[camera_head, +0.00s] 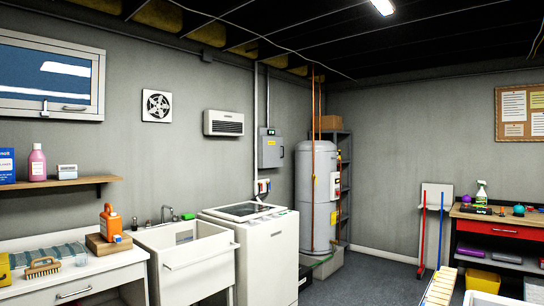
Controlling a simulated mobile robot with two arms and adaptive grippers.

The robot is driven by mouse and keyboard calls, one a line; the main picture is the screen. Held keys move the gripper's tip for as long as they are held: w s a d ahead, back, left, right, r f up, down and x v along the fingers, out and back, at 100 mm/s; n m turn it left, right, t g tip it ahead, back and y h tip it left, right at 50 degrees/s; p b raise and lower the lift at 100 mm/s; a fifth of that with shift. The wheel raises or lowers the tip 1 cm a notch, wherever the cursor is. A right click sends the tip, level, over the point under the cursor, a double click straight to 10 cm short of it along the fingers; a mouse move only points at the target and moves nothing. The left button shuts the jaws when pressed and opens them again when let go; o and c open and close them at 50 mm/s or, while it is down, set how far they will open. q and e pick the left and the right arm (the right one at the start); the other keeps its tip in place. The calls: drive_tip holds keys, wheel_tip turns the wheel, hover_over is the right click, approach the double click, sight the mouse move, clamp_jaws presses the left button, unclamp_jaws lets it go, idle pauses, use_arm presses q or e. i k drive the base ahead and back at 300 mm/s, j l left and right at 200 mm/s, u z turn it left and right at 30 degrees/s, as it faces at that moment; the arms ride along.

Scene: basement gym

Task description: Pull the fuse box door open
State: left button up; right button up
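The fuse box (271,148) is a small grey metal box on the back wall, left of the tall water tank. Its door looks closed, with a small yellow label on the front. Conduits run up the wall above it, and a small dark device sits on top of it. Neither of my grippers shows in the head view.
A white washing machine (253,248) and a utility sink (186,262) stand along the wall below and left of the fuse box. The grey water heater (315,195) is to its right. A workbench (500,228) stands at far right. Dark floor (365,280) is open in the middle.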

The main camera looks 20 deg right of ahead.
sight(273, 147)
drive_tip(key=i+j+u, duration=0.15)
drive_tip(key=i+j, duration=0.4)
drive_tip(key=i, duration=0.15)
drive_tip(key=i+z, duration=0.3)
drive_tip(key=i+j+z, duration=0.15)
drive_tip(key=i+z, duration=0.15)
drive_tip(key=i, duration=0.25)
drive_tip(key=i+j+z, duration=0.25)
drive_tip(key=i, duration=0.15)
drive_tip(key=i+l+z, duration=0.25)
drive_tip(key=i+z, duration=0.15)
drive_tip(key=i, duration=0.25)
drive_tip(key=i+z, duration=0.4)
drive_tip(key=i, duration=0.25)
drive_tip(key=i+j+z, duration=0.1)
drive_tip(key=i+z, duration=0.35)
drive_tip(key=i, duration=1.35)
drive_tip(key=i+l, duration=0.1)
drive_tip(key=i, duration=1)
